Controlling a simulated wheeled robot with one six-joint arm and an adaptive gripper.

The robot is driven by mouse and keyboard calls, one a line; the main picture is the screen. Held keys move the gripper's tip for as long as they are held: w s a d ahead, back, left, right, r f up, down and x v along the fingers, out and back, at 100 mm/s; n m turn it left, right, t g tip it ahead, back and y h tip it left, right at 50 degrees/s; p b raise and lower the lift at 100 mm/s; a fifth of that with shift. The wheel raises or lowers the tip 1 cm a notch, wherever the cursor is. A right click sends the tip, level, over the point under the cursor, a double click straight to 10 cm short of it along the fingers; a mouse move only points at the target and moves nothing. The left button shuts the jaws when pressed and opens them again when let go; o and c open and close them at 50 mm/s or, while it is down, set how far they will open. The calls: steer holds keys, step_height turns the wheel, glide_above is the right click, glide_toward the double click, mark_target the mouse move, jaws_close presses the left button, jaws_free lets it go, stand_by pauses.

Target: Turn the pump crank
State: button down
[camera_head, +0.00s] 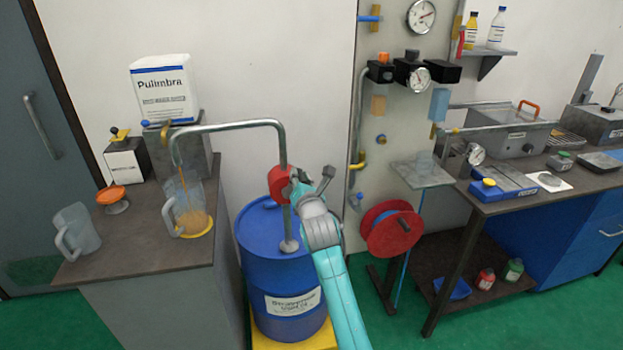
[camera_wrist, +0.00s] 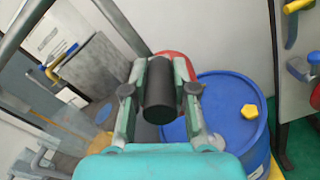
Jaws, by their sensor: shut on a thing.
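A blue drum (camera_head: 284,250) stands on a yellow base with a red-bodied pump (camera_head: 281,182) on top. The pump's red body also shows in the wrist view (camera_wrist: 184,62), behind my fingers. In the wrist view, the crank's black cylindrical grip (camera_wrist: 159,90) sits between the two fingers of my gripper (camera_wrist: 160,88), which is shut on it. In the head view my gripper (camera_head: 308,195) is at the pump, and the crank is largely hidden. A grey pipe (camera_head: 230,126) runs from the pump to a clear jug (camera_head: 190,206) with orange liquid, on a yellow disc.
The left bench (camera_head: 140,236) also holds an empty clear jug (camera_head: 76,232), an orange dish (camera_head: 116,197) and a white Pulimbra bag (camera_head: 163,90). Right of the drum are a red hose reel (camera_head: 391,229) and a gauge panel. A dark workbench is farther right.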

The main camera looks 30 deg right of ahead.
steer(key=shift+w+a+r+n, duration=0.1)
steer(key=shift+w+a+n, duration=0.05)
steer(key=shift+a+n, duration=0.35)
steer(key=shift+w+a+r+n, duration=0.1)
steer(key=shift+a+n, duration=0.25)
steer(key=shift+n, duration=0.25)
steer(key=c, duration=0.9)
jaws_free()
steer(key=shift+s, duration=0.15)
steer(key=v, duration=1.1)
steer(key=shift+s+a, duration=0.2)
steer(key=shift+s, duration=0.15)
